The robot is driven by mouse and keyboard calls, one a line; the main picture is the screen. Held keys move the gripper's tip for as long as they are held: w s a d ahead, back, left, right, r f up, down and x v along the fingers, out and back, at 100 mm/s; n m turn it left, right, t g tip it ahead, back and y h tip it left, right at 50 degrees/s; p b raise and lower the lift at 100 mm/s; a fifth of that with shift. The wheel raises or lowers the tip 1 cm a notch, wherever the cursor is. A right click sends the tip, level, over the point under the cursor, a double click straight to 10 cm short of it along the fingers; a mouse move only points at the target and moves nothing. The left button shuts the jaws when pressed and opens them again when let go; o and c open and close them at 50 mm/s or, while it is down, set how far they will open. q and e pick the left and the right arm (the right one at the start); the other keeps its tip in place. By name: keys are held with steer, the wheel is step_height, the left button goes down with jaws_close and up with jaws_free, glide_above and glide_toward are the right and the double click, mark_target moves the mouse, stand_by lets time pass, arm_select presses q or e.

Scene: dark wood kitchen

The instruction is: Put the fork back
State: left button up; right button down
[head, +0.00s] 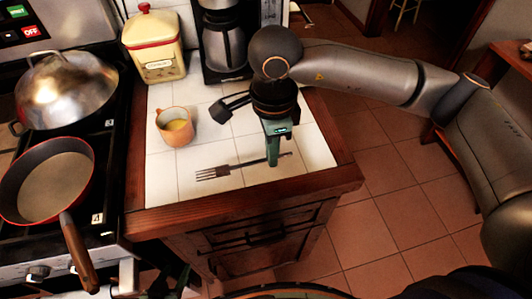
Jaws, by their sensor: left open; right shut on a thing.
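The fork (222,171) is over the white tiled counter, tines to the left and dark handle to the right. My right gripper (273,161) points down and is shut on the fork's handle. I cannot tell whether the fork touches the tiles or is just above them. My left gripper (183,281) shows only in part, as a dark shape low at the bottom edge, in front of the cabinet and away from the fork. Its fingers are hard to make out.
An orange mug (172,137), a cream canister (157,62) and a coffee maker (224,50) stand on the counter (165,190). A drawer front (250,236) is below. Left are a pan (45,185) and a domed lid (66,88) on the stove. Tiled floor (385,225) lies right.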

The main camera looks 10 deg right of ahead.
steer(key=w+f, duration=0.2)
steer(key=f, duration=0.1)
steer(key=w+d+f, duration=0.1)
steer(key=w+f, duration=0.2)
steer(key=shift+w+d+p, duration=0.1)
steer(key=shift+d+p, duration=0.1)
steer(key=shift+p, duration=0.1)
steer(key=shift+w+f, duration=0.1)
steer(key=shift+f, duration=1.55)
steer(key=shift+f, duration=0.15)
steer(key=c, duration=1)
jaws_free()
step_height(320, 180, up, 12)
steer(key=shift+r+b, duration=0.2)
steer(key=shift+b, duration=0.15)
